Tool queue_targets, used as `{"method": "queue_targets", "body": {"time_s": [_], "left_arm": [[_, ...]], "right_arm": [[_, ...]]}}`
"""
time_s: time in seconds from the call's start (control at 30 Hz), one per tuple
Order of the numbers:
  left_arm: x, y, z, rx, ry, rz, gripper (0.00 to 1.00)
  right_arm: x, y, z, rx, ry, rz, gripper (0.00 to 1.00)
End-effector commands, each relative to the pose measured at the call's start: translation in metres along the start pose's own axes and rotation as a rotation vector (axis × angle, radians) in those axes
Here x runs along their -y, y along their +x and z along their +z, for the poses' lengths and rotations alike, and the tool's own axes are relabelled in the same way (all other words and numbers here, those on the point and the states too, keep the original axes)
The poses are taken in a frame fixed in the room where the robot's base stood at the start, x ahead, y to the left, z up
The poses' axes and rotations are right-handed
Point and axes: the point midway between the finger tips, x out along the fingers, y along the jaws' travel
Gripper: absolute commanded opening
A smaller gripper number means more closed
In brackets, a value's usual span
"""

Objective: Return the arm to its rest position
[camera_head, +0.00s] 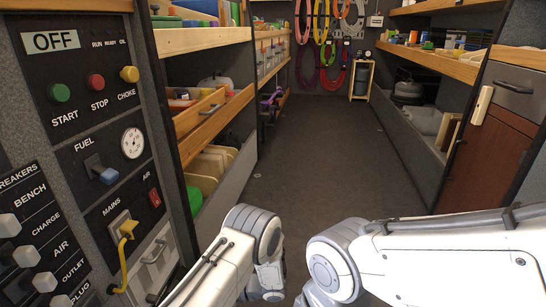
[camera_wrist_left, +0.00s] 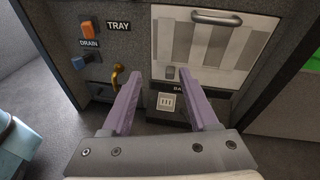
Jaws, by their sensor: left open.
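My left arm (camera_head: 225,258) comes in at the bottom of the head view, bent beside the control panel; its gripper is out of sight there. In the left wrist view my left gripper (camera_wrist_left: 160,82) is open, its two purple fingers apart with nothing between them. They point toward the lower part of a grey panel (camera_wrist_left: 128,48). My right arm (camera_head: 440,254) reaches in from the right edge of the head view. Its gripper is not visible.
The control panel (camera_head: 75,135) with buttons and a yellow cord (camera_head: 123,262) stands close on the left. Shelves line both sides, and coloured cords (camera_head: 331,50) hang at the back. The aisle floor (camera_head: 315,150) is clear. A pale hatch (camera_wrist_left: 205,45) shows in the wrist view.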

Motion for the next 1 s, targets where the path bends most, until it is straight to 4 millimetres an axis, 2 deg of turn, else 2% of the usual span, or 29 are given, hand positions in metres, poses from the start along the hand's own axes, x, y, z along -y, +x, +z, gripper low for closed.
{"method": "queue_targets", "body": {"time_s": [0.03,0.1,0.27,0.5,0.7,1.0], "left_arm": [[0.001,-0.019,0.034,-0.055,-0.044,0.035,0.6],[-0.005,-0.039,0.064,-0.133,-0.097,0.091,0.6],[-0.029,-0.085,0.13,-0.323,-0.215,0.215,0.6],[-0.083,-0.151,0.216,-0.637,-0.386,0.392,0.6],[-0.133,-0.197,0.274,-0.907,-0.511,0.537,0.6],[-0.184,-0.235,0.323,-1.189,-0.62,0.695,0.6]], "right_arm": [[0.001,-0.014,-0.001,0.0,0.0,0.0,0.0],[0.002,-0.023,-0.001,0.0,0.0,0.0,0.0],[0.003,-0.043,-0.002,0.0,0.0,0.0,0.0],[0.005,-0.073,-0.004,0.0,0.0,0.0,0.0],[0.007,-0.096,-0.005,0.0,0.0,0.0,0.0],[0.009,-0.118,-0.006,0.0,0.0,0.0,0.0]]}}
